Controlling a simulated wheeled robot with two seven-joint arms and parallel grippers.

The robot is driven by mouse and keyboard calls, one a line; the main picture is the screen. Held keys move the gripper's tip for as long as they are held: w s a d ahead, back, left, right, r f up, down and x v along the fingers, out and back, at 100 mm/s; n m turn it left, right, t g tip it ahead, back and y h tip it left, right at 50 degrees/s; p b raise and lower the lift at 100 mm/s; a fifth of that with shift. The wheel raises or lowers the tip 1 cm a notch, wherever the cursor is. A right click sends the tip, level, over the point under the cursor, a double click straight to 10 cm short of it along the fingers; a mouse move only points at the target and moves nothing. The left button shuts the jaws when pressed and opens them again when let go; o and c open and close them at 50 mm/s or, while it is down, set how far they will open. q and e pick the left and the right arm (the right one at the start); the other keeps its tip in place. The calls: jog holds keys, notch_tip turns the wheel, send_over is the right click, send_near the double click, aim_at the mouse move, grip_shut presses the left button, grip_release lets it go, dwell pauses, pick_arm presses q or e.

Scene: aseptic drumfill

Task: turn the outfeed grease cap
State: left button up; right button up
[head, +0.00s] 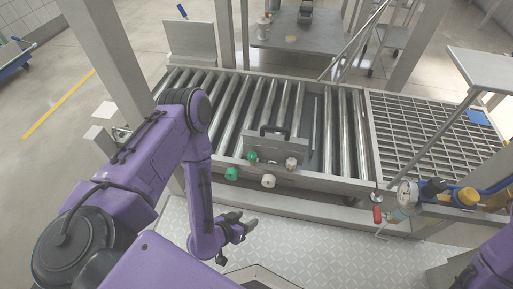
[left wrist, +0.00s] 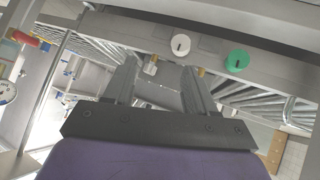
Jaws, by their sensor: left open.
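Two round caps, a green cap (head: 232,173) and a white cap (head: 268,181), sit on the front side of the roller conveyor. Another green cap (head: 252,157) and another white cap (head: 291,163) show just behind them. Which one is the outfeed grease cap, I cannot tell. The left wrist view shows a white cap (left wrist: 180,45) with a dark slot and a green cap (left wrist: 237,60) beyond the fingers. My left gripper (head: 246,229) is open and empty, below and in front of the caps, apart from them. It also shows in the left wrist view (left wrist: 158,82). My right gripper is out of view.
The roller conveyor (head: 230,119) carries a raised plate with a dark handle (head: 276,144). A grating (head: 432,128) lies to the right. A gauge (head: 407,194) and a red-handled valve (head: 377,214) stand at the front right. A steel post (head: 110,60) rises at left.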

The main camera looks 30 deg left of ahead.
pick_arm(q)
jog(key=w+a+f+t+b, duration=0.1)
jog(key=w+f+t+b, duration=0.1)
jog(key=w+f+b, duration=0.35)
jog(key=m+t+y+b, duration=0.1)
jog(key=t+b, duration=0.4)
jog(key=t, duration=0.2)
send_near(289, 166)
jog(key=w+b, duration=0.1)
jog(key=w, duration=0.2)
jog(key=w+b, duration=0.1)
jog(key=w, duration=0.2)
jog(key=w+d+b, duration=0.1)
jog(key=w, duration=0.3)
jog(key=shift+r+b, duration=0.1)
jog(key=shift+b, duration=0.25)
jog(key=shift+w+r, duration=0.15)
jog(key=shift+w, duration=0.35)
jog(key=c, duration=0.8)
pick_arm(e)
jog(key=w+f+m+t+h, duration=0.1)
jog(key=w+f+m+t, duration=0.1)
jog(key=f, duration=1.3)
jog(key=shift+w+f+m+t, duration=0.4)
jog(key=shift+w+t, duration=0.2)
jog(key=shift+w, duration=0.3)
